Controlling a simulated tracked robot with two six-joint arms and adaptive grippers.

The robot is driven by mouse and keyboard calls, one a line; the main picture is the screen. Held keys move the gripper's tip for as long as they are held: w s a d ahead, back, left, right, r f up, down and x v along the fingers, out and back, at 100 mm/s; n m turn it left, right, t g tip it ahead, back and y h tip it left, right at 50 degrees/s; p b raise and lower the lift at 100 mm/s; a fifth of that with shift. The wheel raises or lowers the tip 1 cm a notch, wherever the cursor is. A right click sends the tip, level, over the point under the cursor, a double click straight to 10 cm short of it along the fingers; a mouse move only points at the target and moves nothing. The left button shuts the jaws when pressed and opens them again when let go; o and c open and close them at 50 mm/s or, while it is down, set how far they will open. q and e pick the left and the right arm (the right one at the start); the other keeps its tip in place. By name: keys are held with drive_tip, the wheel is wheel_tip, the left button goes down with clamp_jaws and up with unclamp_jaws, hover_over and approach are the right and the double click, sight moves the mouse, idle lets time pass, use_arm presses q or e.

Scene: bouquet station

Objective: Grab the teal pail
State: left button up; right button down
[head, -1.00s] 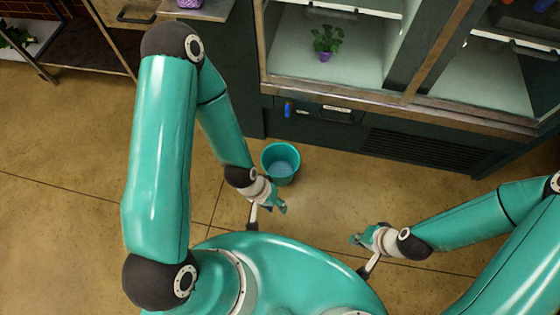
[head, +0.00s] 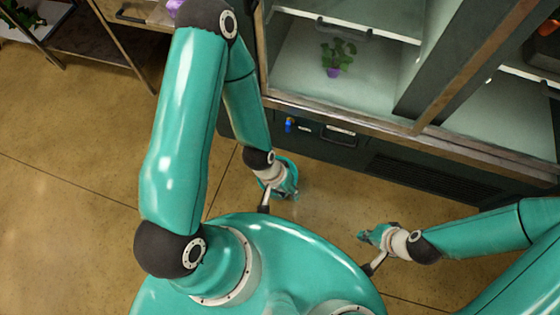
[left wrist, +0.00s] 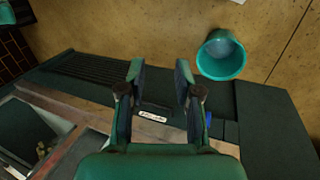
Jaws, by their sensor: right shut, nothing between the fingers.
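The teal pail (left wrist: 221,58) stands on the floor in front of the cabinet. In the left wrist view it is right of my left gripper's fingers, apart from them, and I see into its mouth. In the head view only part of its rim (head: 291,164) shows behind my left gripper (head: 291,192), which hides the rest. In the left wrist view the two fingers of my left gripper (left wrist: 159,72) are spread with nothing between them. My right gripper (head: 366,236) is shut and empty, low over the floor at right.
A dark glass-fronted cabinet (head: 335,150) stands just beyond the pail. A potted plant (head: 338,58) with a purple pot is inside it. A metal table (head: 90,45) is at the back left. The floor (head: 80,130) at left is clear.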

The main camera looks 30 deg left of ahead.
use_arm(q)
drive_tip(key=w+a+f+m+y+b, duration=0.1)
drive_tip(key=w+a+f+m+b, duration=0.2)
drive_tip(key=f+b, duration=0.7)
drive_tip(key=w+a+f+m+y+b, duration=0.2)
drive_tip(key=f+m+b, duration=0.3)
drive_tip(key=f+b, duration=0.6)
drive_tip(key=w+a+f+m+y+b, duration=0.1)
drive_tip(key=w+a+f+m+b, duration=0.3)
drive_tip(key=f+b, duration=0.7)
drive_tip(key=shift+w+a+f+m+y, duration=0.1)
drive_tip(key=shift+f+m, duration=0.05)
drive_tip(key=shift+f, duration=1.95)
drive_tip(key=shift+w+a+f+m+y, duration=0.1)
drive_tip(key=shift+f+m, duration=0.1)
drive_tip(key=shift+f, duration=1.9)
drive_tip(key=shift+w+a+f+m+y, duration=0.1)
drive_tip(key=shift+f+m, duration=0.05)
drive_tip(key=shift+f, duration=1.95)
drive_tip(key=f+b, duration=0.2)
drive_tip(key=f, duration=0.1)
drive_tip(key=f+b, duration=0.1)
drive_tip(key=f, duration=0.1)
drive_tip(key=shift+d+f, duration=0.15)
drive_tip(key=shift+d, duration=0.1)
drive_tip(key=shift+c, duration=0.3)
clamp_jaws()
drive_tip(key=shift+w, duration=0.1)
